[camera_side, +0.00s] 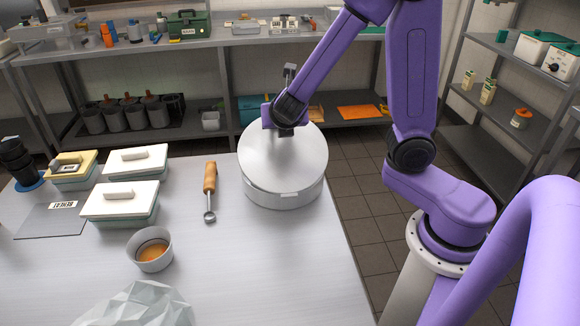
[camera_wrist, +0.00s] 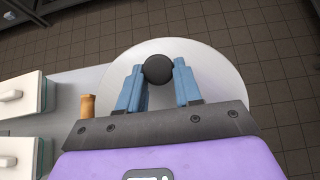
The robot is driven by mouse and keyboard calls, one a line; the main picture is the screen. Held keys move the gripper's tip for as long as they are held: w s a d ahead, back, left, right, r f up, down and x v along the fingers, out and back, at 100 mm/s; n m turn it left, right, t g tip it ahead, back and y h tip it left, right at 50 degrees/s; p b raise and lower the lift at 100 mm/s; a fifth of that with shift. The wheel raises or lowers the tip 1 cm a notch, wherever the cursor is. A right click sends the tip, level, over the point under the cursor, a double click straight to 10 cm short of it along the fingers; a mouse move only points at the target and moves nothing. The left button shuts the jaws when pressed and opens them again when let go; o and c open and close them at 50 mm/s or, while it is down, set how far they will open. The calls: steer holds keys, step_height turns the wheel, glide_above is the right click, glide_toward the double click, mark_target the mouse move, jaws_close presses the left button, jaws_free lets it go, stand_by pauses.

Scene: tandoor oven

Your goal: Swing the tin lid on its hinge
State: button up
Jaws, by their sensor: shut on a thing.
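A round, pale metal tin (camera_side: 285,200) stands near the far right edge of the table. Its wide disc lid (camera_side: 308,160) lies over the top of the tin; I cannot tell whether a gap is open at the far side. In the wrist view the lid (camera_wrist: 215,75) fills the area beyond my fingers, with a round black knob (camera_wrist: 158,69) on it. My gripper (camera_side: 285,132) is over the lid, its two blue fingers (camera_wrist: 158,82) shut on the knob from both sides. The knob and hinge are hidden in the side view.
A wooden-handled scoop (camera_side: 210,180) lies left of the tin. A small bowl (camera_side: 150,250) with orange contents, lidded boxes (camera_side: 120,202) and a crumpled pale sheet (camera_side: 140,305) are further left and in front. The tabletop right of the bowl is clear. Shelves stand behind.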

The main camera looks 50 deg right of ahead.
steer(key=shift+w+d+f, duration=0.3)
steer(key=shift+f, duration=0.35)
steer(key=shift+w+d+f, duration=0.3)
steer(key=shift+f, duration=0.3)
steer(key=shift+w+d+f, duration=0.2)
steer(key=shift+f, duration=0.5)
steer(key=shift+w+d+f, duration=0.2)
steer(key=shift+f, duration=0.45)
